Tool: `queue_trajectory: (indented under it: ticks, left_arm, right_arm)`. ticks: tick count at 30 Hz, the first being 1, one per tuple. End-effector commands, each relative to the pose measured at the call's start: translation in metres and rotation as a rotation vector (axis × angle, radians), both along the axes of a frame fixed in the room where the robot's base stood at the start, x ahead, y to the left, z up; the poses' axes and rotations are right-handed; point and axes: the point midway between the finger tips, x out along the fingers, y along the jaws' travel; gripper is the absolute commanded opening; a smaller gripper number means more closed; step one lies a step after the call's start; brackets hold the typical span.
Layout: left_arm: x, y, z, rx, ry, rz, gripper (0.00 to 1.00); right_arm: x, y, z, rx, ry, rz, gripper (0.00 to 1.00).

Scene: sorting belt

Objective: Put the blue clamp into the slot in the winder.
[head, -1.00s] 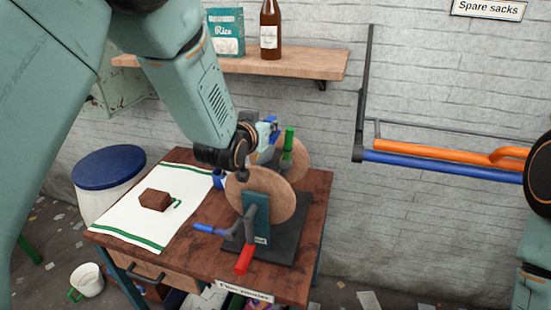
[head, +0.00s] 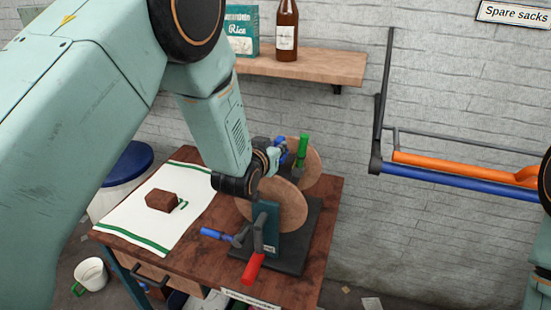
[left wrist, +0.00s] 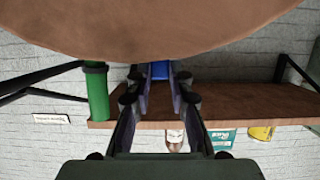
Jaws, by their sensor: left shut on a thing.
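The winder stands on the wooden table, with two round wooden discs (head: 283,207), a teal bracket (head: 266,228) and a dark base (head: 287,255). It has a red handle (head: 253,268), a blue handle (head: 216,234) and a green handle (head: 303,146). My left gripper (head: 274,156) is at the discs, behind the near one. It is shut on the blue clamp (head: 281,148), which also shows between the fingertips in the left wrist view (left wrist: 160,70). A disc hides part of the clamp there. I cannot make out the slot or whether the clamp touches it. My right gripper is out of view.
A brown block (head: 161,201) lies on a white cloth (head: 130,225) with green stripes. A shelf (head: 310,67) with a bottle (head: 287,30) and rice packet is on the wall behind. An orange and blue rail (head: 450,183) is at the right.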

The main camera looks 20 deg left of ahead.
Motion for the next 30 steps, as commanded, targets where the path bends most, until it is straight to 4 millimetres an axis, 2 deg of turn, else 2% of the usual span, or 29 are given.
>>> queue_trajectory:
  ticks: [3, 8, 20, 21, 28, 30]
  left_arm:
    - [0.0, -0.001, -0.019, 0.0, 0.004, -0.001, 0.0]
    - [0.001, -0.001, -0.036, 0.001, 0.001, -0.001, 0.0]
    - [0.003, -0.001, -0.041, 0.001, 0.0, -0.001, 0.0]
    - [0.003, -0.001, -0.042, 0.001, 0.0, -0.001, 0.21]
    - [0.003, -0.001, -0.041, 0.001, 0.001, -0.001, 0.4]
    - [0.003, -0.001, -0.041, 0.001, 0.001, -0.001, 0.43]
  right_arm:
    - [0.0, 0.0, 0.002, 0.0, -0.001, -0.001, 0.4]
    - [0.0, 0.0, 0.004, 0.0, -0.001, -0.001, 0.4]
    - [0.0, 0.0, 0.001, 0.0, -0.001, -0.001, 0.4]
    - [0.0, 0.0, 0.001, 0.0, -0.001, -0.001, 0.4]
    - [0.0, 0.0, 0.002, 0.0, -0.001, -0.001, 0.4]
    - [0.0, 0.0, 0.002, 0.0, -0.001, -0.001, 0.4]
